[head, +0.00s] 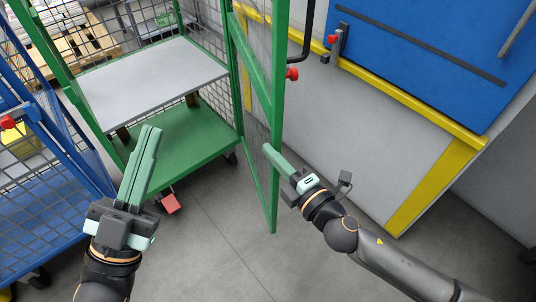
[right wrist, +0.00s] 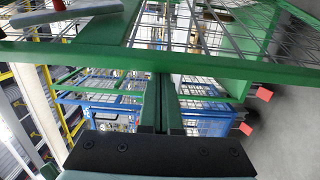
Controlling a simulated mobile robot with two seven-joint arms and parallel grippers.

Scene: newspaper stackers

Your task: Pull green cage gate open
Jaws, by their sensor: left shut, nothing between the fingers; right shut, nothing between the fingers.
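The green cage (head: 190,137) stands at the upper middle of the head view, with a grey shelf inside. Its mesh gate (head: 279,90) is swung outward on the cage's right side, with its tall outer post nearest me. My right gripper (head: 268,150) is shut and empty; its fingers cross this post in the head view. I cannot tell whether they touch it. In the right wrist view its closed fingers (right wrist: 168,100) point past a wide green bar (right wrist: 200,64). My left gripper (head: 155,130) is shut and empty, in front of the cage's left part.
A blue mesh cage (head: 60,208) stands at the left. A grey machine with a blue panel (head: 420,55) and yellow edging is at the right, close to the gate. A red knob (head: 292,73) shows beside the gate. The grey floor (head: 215,250) in front is clear.

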